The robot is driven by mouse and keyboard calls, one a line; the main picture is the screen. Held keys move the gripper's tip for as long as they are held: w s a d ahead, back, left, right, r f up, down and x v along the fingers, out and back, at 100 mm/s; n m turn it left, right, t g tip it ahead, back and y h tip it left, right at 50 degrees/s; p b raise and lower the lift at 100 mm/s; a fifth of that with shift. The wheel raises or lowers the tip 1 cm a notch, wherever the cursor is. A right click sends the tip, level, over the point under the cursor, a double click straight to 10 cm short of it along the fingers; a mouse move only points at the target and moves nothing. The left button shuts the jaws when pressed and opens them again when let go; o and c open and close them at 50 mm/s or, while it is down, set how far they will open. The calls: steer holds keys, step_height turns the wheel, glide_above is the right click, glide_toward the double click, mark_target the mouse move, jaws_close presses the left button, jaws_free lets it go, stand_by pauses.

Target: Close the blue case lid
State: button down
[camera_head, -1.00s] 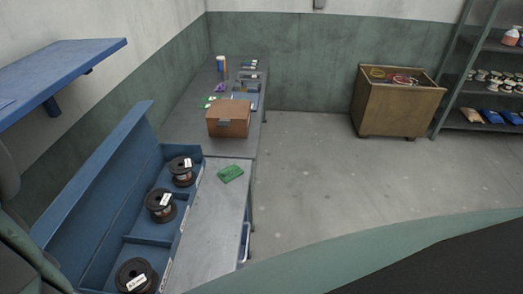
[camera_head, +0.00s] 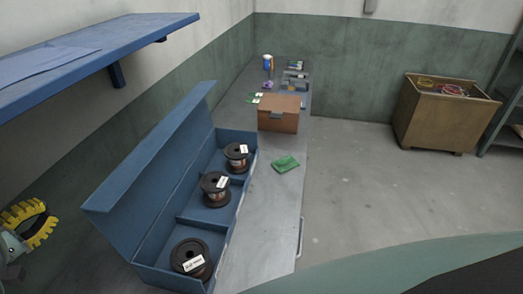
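The blue case (camera_head: 221,240) stands on the grey workbench with its long lid (camera_head: 150,150) raised along the left side, tilted up and open. Three dark spools with white labels sit in its compartments: a far one (camera_head: 236,166), a middle one (camera_head: 215,198) and a near one (camera_head: 190,268). What appears to be my gripper (camera_head: 30,228), with yellow ribbed fingers, shows at the lower left edge. It is left of the lid and apart from it. It is partly cut off, so its opening is unclear.
A blue shelf (camera_head: 110,50) juts from the wall above the lid. A cardboard box (camera_head: 278,122) and a green packet (camera_head: 286,162) lie on the workbench (camera_head: 262,215) beyond and right of the case. A wooden bin (camera_head: 440,120) stands far right. The floor between is clear.

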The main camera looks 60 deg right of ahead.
steer(key=s+d+p, duration=0.2)
steer(key=d+p, duration=0.4)
steer(key=d, duration=0.5)
steer(key=shift+s+d+r, duration=0.2)
steer(key=shift+r, duration=0.25)
